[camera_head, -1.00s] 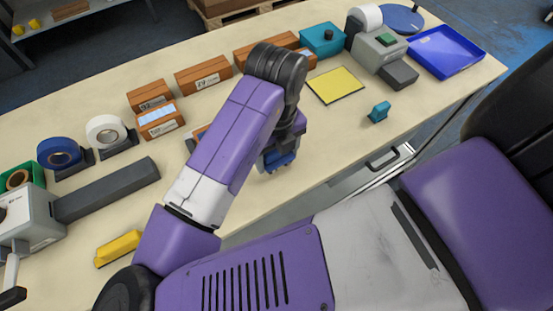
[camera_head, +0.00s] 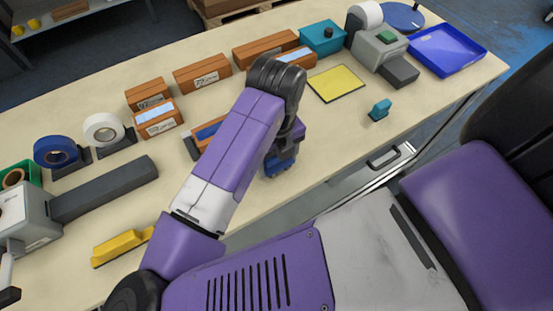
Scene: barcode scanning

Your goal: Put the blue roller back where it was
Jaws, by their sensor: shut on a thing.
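My gripper (camera_head: 281,166) hangs at the end of my purple arm, over the front part of the table, mostly hidden behind the wrist. It is shut on a small blue thing, which I take to be the blue roller (camera_head: 280,169). Only a little of the blue shows below the wrist, so its shape and its height above the table cannot be told. A teal stamp-like piece (camera_head: 379,110) stands apart to the right on the beige table (camera_head: 335,140).
Behind the arm are several brown boxes (camera_head: 202,73), one partly hidden by it (camera_head: 209,130). A yellow pad (camera_head: 337,84), label printer (camera_head: 382,45) and blue tray (camera_head: 446,51) are at right. Tape rolls (camera_head: 104,130) and a yellow tool (camera_head: 121,247) are at left. Table right of my gripper is clear.

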